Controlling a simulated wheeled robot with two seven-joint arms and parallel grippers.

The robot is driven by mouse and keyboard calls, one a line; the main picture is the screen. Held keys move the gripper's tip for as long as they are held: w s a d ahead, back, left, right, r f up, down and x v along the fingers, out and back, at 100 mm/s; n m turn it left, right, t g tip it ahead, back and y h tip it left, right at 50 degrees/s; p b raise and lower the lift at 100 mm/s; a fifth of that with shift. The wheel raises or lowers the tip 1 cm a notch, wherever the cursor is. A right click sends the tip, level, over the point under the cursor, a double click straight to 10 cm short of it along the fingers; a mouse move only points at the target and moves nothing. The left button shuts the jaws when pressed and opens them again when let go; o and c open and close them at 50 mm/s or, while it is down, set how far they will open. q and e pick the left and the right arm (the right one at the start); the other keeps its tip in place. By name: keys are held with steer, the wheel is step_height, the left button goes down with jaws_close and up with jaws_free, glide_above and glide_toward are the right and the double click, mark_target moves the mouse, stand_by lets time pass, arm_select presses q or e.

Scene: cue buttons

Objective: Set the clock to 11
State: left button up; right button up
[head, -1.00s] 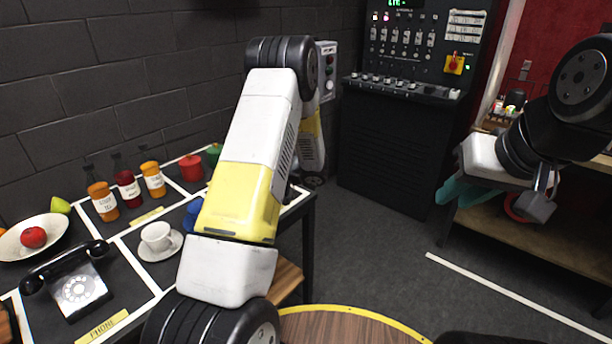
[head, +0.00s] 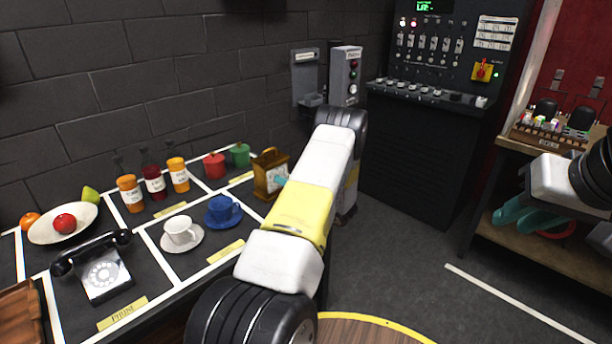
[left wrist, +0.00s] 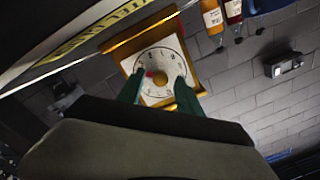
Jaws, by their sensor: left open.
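The clock (head: 265,178) is a small wooden-cased clock at the back right end of the table, partly hidden by my left arm in the head view. The left wrist view shows its white dial (left wrist: 158,62) tilted, with a yellow-brown round piece at the middle and a red mark beside it. The numerals are too small to read surely. My left gripper (left wrist: 160,94) is open, its two green fingers on either side of the lower dial; I cannot tell whether they touch it. My right gripper (head: 517,212) shows as teal fingers at the right; its opening is unclear.
The table holds a white cup (head: 180,231), a blue cup (head: 222,210), a black telephone (head: 97,268), a fruit plate (head: 45,232), several jars and red and green containers. A control console (head: 425,130) and a button box (head: 346,77) stand behind.

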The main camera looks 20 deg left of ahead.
arm_select(q)
steer(key=shift+a, duration=0.3)
jaws_close()
steer(key=shift+m, duration=0.4)
